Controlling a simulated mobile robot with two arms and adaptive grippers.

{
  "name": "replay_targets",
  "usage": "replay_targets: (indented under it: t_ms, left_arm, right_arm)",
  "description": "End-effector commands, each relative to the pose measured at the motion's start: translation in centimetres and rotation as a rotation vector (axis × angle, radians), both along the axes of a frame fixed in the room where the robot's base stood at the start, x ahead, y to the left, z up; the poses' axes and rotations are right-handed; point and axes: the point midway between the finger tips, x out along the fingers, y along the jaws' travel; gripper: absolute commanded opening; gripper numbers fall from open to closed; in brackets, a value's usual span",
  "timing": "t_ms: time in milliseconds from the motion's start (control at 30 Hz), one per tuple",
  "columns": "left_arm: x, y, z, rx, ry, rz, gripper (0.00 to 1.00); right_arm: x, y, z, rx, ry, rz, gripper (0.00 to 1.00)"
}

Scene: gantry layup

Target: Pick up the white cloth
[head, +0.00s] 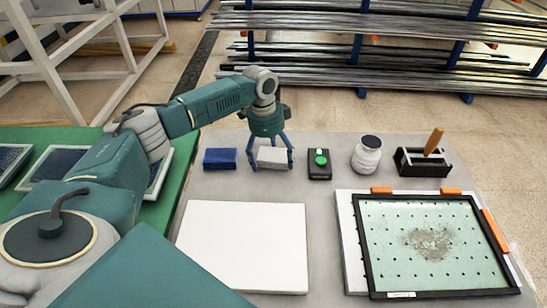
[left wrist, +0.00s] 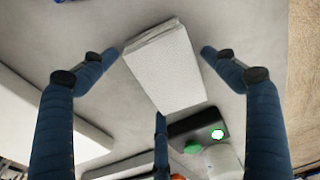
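The white cloth (head: 271,157) is a small folded block lying on the grey table. In the left wrist view the white cloth (left wrist: 165,68) shows its folded layers along one edge. My left gripper (head: 272,166) points down over the cloth, with its blue fingers around it. In the left wrist view the fingers of my left gripper (left wrist: 160,52) are spread, one on each side of the cloth and one below it in the picture. I see small gaps between the side fingertips and the cloth. My right gripper is not in view.
A blue folded cloth (head: 220,158) lies left of the white cloth, and a black box with green buttons (head: 319,164) lies right. Beyond it are a white jar (head: 367,155) and a black holder (head: 423,163). A white board (head: 243,245) and a black-framed panel (head: 433,243) lie in front.

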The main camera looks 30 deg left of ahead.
Motion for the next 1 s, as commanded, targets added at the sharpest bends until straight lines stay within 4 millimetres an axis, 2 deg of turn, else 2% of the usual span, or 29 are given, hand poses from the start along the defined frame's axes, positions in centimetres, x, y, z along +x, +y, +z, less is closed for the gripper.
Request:
replay_targets:
  t_ms: [33,133,500,667,867,1000]
  left_arm:
    - [0.0,0.0,0.0,0.000,0.000,0.000,0.70]
    - [0.0,0.0,0.0,0.000,0.000,0.000,0.51]
    - [0.0,0.0,0.1,0.000,0.000,0.000,0.50]
    - [0.1,0.0,0.9,-0.001,-0.003,0.000,0.50]
    - [0.2,0.0,3.8,-0.001,-0.006,-0.001,0.50]
    - [0.2,0.0,7.6,-0.001,-0.008,0.001,0.50]
  right_arm:
    - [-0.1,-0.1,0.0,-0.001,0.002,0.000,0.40]
    - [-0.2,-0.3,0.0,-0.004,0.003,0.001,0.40]
    - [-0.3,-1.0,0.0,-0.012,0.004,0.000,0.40]
    - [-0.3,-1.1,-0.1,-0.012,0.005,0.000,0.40]
    - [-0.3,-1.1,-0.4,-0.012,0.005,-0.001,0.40]
    - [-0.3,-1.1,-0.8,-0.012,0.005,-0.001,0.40]
